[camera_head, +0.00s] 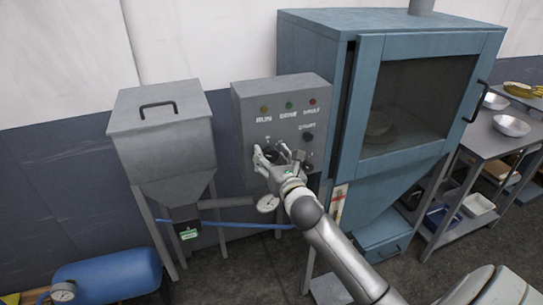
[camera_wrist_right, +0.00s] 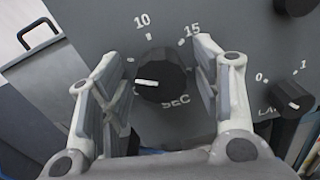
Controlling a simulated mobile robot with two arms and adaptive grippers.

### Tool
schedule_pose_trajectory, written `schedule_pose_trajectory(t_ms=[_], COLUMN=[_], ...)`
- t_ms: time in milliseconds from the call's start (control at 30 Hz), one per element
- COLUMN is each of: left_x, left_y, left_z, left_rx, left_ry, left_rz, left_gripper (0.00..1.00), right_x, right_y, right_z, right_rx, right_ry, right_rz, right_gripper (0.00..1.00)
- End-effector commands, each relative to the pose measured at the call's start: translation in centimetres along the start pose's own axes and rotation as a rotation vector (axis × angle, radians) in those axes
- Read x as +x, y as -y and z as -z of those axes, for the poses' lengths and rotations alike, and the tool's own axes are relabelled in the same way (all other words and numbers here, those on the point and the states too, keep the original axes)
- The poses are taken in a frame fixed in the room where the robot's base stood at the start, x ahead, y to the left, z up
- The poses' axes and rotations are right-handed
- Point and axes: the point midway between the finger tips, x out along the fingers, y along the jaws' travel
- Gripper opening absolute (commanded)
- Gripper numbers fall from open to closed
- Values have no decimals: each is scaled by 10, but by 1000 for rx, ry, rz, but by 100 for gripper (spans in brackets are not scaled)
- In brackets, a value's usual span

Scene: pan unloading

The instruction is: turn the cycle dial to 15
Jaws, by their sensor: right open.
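The cycle dial (camera_wrist_right: 165,84) is a black knob on the grey control box (camera_head: 240,120). In the wrist view its white pointer line points left, away from the printed 15 at its upper right. A printed 10 is above it, slightly left. My right gripper (camera_wrist_right: 157,65) is open, with one finger on each side of the dial; whether either finger touches it I cannot tell. The left finger covers part of the scale. In the head view my right gripper (camera_head: 278,155) is in front of the box's lower face and largely hides the dial. My left gripper is not in view.
A smaller black knob (camera_wrist_right: 292,99) is just right of the right finger. Another black knob (camera_head: 308,137) is higher on the box, below three lamps. The blue cabinet (camera_head: 345,85) stands close on the right, a grey hopper (camera_head: 165,140) on the left.

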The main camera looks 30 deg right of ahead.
Motion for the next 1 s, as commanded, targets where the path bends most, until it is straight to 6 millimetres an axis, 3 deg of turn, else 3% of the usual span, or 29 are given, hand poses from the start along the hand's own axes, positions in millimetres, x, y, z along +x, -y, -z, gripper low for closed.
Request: schedule_pose_trajectory(t_ms=[67, 400, 733, 1000], left_x=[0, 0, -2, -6], left_y=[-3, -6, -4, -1], left_z=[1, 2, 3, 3], left_rx=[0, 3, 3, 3], left_ry=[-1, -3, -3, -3], left_rz=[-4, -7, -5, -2], left_gripper=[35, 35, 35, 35], right_x=[0, 0, 0, 0], right_y=[0, 0, 0, 0], right_z=[0, 0, 0, -1], right_rx=[0, 0, 45, 217], right_ry=[0, 0, 0, 0], right_rz=[0, 0, 1, 2], right_gripper=[57, 13, 12, 12])
